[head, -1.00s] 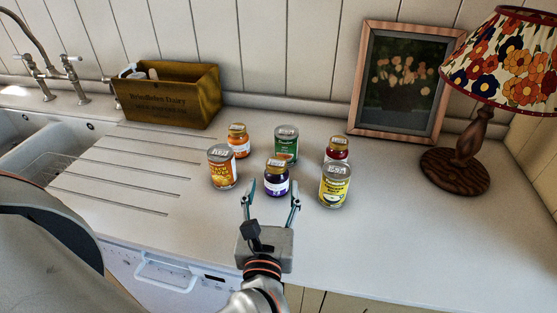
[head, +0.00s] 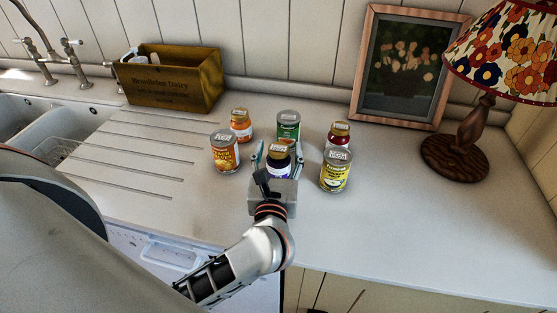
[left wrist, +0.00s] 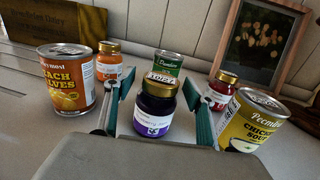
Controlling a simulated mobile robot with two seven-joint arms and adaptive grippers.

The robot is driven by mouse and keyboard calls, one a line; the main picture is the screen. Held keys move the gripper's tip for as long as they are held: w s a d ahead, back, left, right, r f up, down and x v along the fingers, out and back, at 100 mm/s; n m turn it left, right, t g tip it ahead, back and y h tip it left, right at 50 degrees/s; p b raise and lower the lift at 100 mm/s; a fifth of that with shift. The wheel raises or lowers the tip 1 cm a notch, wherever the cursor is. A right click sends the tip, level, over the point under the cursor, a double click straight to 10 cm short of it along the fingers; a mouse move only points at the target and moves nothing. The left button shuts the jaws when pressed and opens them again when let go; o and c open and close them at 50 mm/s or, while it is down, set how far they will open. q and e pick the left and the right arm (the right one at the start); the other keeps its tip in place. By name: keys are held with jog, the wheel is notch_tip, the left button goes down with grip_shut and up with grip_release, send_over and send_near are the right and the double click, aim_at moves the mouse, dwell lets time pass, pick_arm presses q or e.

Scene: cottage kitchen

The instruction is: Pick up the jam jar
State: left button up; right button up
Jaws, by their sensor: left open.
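A small dark purple jar with a gold lid (head: 279,153) stands upright on the counter, its lower part hidden by my gripper in the head view. In the left wrist view the purple jar (left wrist: 155,107) shows a white and purple label. My left gripper (head: 280,160) is open, with one finger on each side of this jar. In the left wrist view its two green fingers (left wrist: 157,100) flank the jar, with a gap visible at the left; contact at the right is unclear. My right gripper is not in view.
Close around stand a peach can (head: 224,153), an orange jar (head: 241,126), a green can (head: 288,126), a red jar (head: 339,136) and a yellow soup can (head: 336,172). A wooden crate (head: 170,82), picture frame (head: 405,68) and lamp (head: 465,135) stand farther back. The counter's right front is clear.

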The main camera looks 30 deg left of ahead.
pick_arm(q)
jog(key=c, duration=1.5)
jog(key=shift+r, duration=0.1)
